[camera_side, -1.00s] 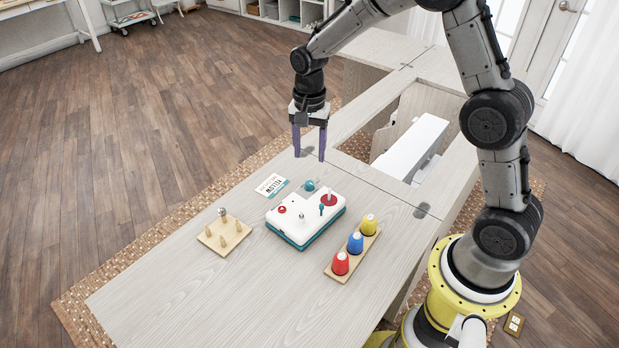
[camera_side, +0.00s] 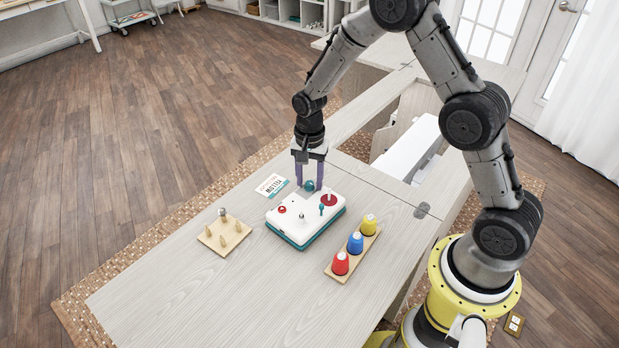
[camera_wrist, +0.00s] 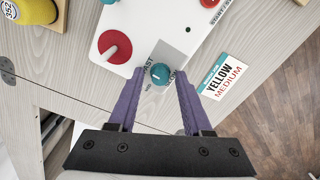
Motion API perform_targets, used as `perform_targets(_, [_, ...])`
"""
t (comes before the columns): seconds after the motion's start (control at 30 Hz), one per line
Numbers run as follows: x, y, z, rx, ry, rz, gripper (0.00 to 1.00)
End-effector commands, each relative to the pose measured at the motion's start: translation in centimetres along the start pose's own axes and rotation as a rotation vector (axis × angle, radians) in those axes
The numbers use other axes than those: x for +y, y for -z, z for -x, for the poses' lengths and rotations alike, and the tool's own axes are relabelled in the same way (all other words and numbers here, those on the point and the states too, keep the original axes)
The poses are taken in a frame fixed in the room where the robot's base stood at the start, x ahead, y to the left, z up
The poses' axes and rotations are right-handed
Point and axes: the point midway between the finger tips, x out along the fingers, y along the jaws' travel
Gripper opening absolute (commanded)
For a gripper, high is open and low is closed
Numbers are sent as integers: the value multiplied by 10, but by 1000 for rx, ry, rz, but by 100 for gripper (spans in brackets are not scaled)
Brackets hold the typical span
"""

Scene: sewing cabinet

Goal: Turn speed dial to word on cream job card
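The speed dial is a round teal knob (camera_side: 309,186) on a grey patch at the far edge of the white machine panel (camera_side: 300,221). In the wrist view the dial (camera_wrist: 160,75) has partly hidden words around it, one ending in "ST". The job card (camera_side: 271,186) lies beside the panel; in the wrist view the card (camera_wrist: 222,78) reads "YELLOW" and "MEDIUM". My gripper (camera_side: 309,188) points down, open, with one purple finger on each side of the dial. In the wrist view my gripper (camera_wrist: 160,80) shows gaps beside the dial. I cannot tell its setting.
A red disc (camera_wrist: 112,48) sits close to the dial on the panel. A wooden board (camera_side: 342,268) with red, blue and yellow cups stands to the right. A pegged wooden block (camera_side: 224,236) is at the left. The near tabletop is clear.

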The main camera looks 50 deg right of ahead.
Motion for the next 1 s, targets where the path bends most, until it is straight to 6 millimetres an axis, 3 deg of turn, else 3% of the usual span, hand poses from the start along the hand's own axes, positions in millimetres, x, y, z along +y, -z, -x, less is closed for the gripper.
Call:
perform_targets(0.03, [0,0,0,0,0,0,38])
perform_targets(0.2, [0,0,0,0,0,0,8])
perform_targets(0.27, [0,0,0,0,0,0,0])
perform_targets(0.67, [0,0,1,0,1,26,0])
perform_targets(1.0, [-1,0,2,2,3,226,0])
